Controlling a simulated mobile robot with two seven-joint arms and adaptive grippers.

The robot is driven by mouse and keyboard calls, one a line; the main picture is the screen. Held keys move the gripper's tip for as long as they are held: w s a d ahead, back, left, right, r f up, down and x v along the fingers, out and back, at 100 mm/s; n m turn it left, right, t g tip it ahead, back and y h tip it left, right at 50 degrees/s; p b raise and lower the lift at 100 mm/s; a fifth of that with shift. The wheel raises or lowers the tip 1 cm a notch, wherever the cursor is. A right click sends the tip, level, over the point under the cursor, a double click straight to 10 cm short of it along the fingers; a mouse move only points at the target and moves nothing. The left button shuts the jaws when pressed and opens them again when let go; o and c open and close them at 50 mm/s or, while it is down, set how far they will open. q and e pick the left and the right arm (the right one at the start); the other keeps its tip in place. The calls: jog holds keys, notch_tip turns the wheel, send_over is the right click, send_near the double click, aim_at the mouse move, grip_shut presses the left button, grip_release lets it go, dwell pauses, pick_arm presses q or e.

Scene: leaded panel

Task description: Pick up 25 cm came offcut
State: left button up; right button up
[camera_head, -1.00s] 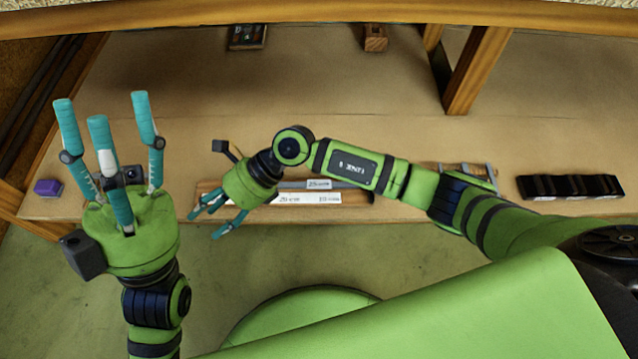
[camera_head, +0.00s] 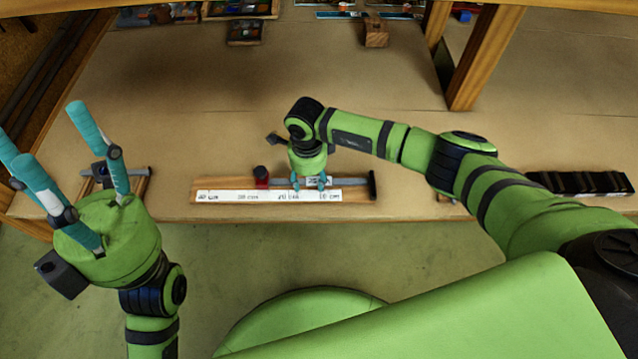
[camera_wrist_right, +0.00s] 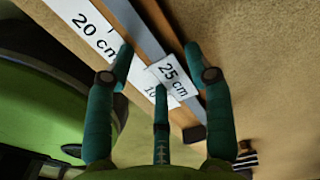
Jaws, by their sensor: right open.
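The 25 cm came offcut is a grey metal strip (camera_wrist_right: 147,28) with a white "25 cm" tag (camera_wrist_right: 174,79), lying along a wooden board beside a white length scale (camera_wrist_right: 85,22). In the head view the tag (camera_head: 318,182) shows at my right gripper (camera_head: 308,184), which points down over the board. In the wrist view my right gripper (camera_wrist_right: 160,70) is open, its fingertips spread around the tag and strip; I cannot tell if they touch. My left gripper (camera_head: 55,150) is raised at the left, open and empty, away from the board.
The wooden board (camera_head: 207,184) has a red-and-black piece (camera_head: 261,177) behind it and a dark bar (camera_head: 372,185) at its right end. A black rack (camera_head: 580,184) lies at the right. A wooden post (camera_head: 478,60) stands behind. The bench middle is clear.

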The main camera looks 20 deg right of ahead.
grip_shut()
dwell(0.3)
